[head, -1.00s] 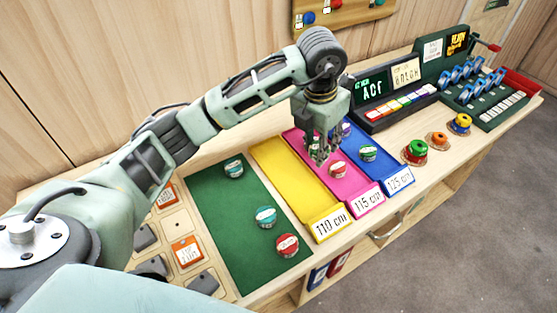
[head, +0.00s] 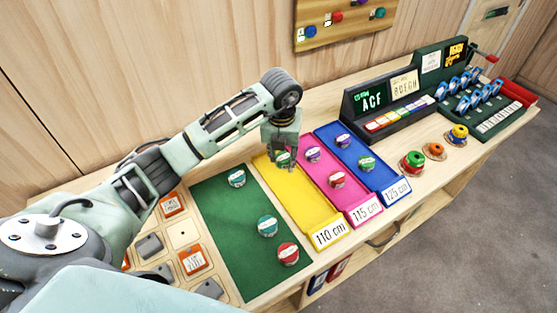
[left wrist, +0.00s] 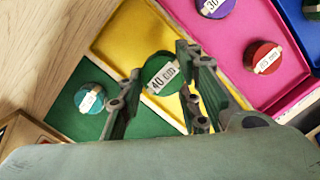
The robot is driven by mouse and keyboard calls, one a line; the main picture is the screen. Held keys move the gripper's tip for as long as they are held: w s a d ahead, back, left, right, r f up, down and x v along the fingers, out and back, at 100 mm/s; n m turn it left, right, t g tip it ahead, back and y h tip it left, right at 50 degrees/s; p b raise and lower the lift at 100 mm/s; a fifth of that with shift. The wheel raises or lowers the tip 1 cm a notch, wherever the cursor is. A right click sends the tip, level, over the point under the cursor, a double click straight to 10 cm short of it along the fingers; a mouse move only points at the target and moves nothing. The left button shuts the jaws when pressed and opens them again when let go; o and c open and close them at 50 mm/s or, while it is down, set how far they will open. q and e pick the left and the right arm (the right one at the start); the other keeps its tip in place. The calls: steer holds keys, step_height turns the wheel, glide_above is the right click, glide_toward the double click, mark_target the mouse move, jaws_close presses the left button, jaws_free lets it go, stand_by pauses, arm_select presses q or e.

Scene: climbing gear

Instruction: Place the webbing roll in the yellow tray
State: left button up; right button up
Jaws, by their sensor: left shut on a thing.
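A green webbing roll with a white label (head: 283,159) is in my left gripper (head: 286,165), at the far end of the yellow tray (head: 302,205). In the left wrist view the roll (left wrist: 163,73), its label reading what looks like 40 cm, sits between the fingers of my left gripper (left wrist: 160,98), over the yellow tray (left wrist: 125,38). The yellow tray carries a 110 cm sign and its visible floor is otherwise bare. I cannot tell whether the roll touches the tray floor. My right gripper is out of view.
The pink tray (head: 352,208) and blue tray (head: 385,184) lie to the right, each with two rolls. The green mat (head: 240,225) on the left holds three rolls (head: 267,225). Dark display boxes (head: 372,96) and stacked small rolls (head: 413,160) stand farther right.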

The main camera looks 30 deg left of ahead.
mark_target(279, 157)
arm_select(q)
steer(key=shift+a+f, duration=0.45)
steer(key=shift+a, duration=0.15)
step_height(279, 157, down, 3)
steer(key=shift+f+p, duration=0.15)
steer(key=shift+p, duration=0.6)
steer(key=shift+f, duration=0.3)
steer(key=shift+f, duration=0.2)
steer(key=o, duration=1.1)
steer(key=shift+o, duration=0.2)
steer(key=shift+r, duration=0.15)
